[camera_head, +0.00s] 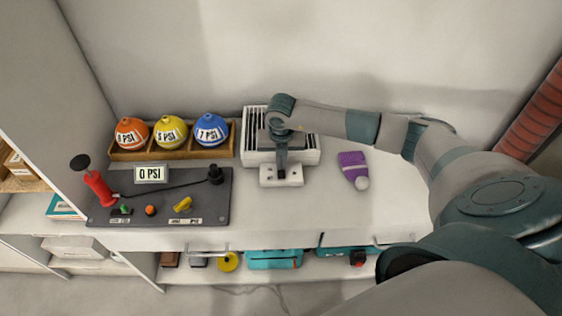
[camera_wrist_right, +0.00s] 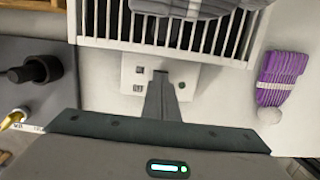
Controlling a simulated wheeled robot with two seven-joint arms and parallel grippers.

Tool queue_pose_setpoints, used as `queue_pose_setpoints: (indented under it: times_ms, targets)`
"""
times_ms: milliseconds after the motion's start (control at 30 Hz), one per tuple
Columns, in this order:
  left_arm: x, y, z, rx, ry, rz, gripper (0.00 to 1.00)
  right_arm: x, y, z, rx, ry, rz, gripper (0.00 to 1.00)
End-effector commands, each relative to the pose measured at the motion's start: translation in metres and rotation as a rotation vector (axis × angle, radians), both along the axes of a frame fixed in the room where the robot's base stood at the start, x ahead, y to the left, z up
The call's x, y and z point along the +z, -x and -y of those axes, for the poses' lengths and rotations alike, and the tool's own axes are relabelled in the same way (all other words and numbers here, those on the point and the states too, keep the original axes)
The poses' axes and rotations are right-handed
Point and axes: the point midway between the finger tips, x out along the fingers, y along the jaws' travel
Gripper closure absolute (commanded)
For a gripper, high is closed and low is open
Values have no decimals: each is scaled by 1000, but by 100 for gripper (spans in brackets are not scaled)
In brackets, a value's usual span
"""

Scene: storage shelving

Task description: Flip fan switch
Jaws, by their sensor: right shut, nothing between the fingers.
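The fan unit looks like a white slatted box (camera_head: 252,152) near the back wall. Its slats (camera_wrist_right: 110,25) fill the top of the right wrist view. A white plate (camera_head: 296,180) sticks out from its front and carries small grey switch-like parts (camera_wrist_right: 139,88). My right gripper (camera_head: 281,175) points down over this plate, with its fingers shut and empty. In the right wrist view, the gripper (camera_wrist_right: 160,76) covers the middle of the plate. I cannot tell whether the tips touch it. My left gripper is not in view.
A grey ribbed item (camera_wrist_right: 195,8) lies on the slatted box. A purple knit hat (camera_head: 352,168) lies to the right. A dark panel (camera_head: 160,210) with a pump and knobs lies left. Orange (camera_head: 131,133), yellow (camera_head: 171,132) and blue (camera_head: 210,129) balls sit in a wooden tray behind it.

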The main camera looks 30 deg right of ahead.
Motion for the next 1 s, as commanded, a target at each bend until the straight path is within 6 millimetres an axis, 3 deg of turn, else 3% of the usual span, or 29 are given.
queue_pose_setpoints:
  times_ms: [233, 1000]
  targets:
    - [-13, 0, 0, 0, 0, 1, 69, -9, -4, 2, -5, -32, -55, 100]
    - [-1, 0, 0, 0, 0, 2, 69, -7, 14, -8, 2, -32, -67, 100]
